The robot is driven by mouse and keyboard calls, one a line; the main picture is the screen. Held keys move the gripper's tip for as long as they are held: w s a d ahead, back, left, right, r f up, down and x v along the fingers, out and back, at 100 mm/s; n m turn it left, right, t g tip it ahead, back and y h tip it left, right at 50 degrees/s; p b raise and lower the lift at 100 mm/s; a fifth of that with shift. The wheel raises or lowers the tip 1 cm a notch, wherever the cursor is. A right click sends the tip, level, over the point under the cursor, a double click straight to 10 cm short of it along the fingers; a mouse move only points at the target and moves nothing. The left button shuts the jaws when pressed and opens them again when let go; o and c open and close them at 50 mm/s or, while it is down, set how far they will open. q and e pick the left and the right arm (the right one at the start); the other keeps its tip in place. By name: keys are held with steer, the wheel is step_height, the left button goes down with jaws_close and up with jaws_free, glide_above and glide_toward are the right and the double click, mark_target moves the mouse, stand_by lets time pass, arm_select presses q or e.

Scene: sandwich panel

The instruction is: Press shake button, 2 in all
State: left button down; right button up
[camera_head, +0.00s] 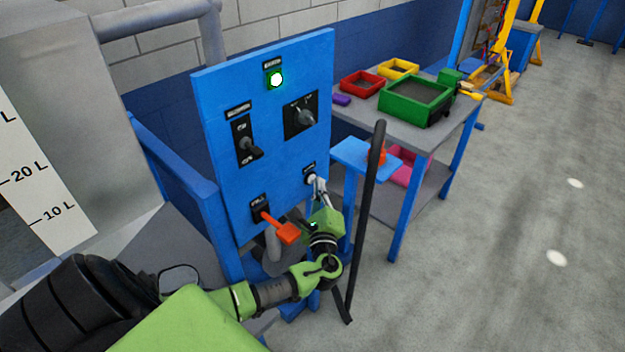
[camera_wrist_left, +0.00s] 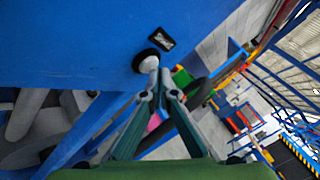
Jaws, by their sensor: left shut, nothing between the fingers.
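The blue control panel (camera_head: 225,150) stands upright. Its round button (camera_head: 311,180), pale with a dark ring, is at the lower right under a small black label. I cannot read that label clearly. In the left wrist view the button (camera_wrist_left: 146,61) is just ahead of the fingers. My left gripper (camera_head: 320,186) is shut and empty, with its fingertips right at the button; they also show in the left wrist view (camera_wrist_left: 161,82). I cannot tell whether they touch or press it. My right gripper is not in view.
The panel also carries a lit green lamp (camera_head: 275,78), a toggle switch (camera_head: 246,140), a rotary knob (camera_head: 302,115) and an orange lever (camera_head: 280,226) close to my left gripper. A dark upright bar (camera_head: 366,220) stands just right of it. A table (camera_head: 455,118) with bins stands behind.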

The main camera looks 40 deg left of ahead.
arm_select(q)
steer(key=shift+d, duration=0.35)
steer(key=d, duration=0.5)
steer(key=shift+s, duration=0.2)
stand_by(0.8)
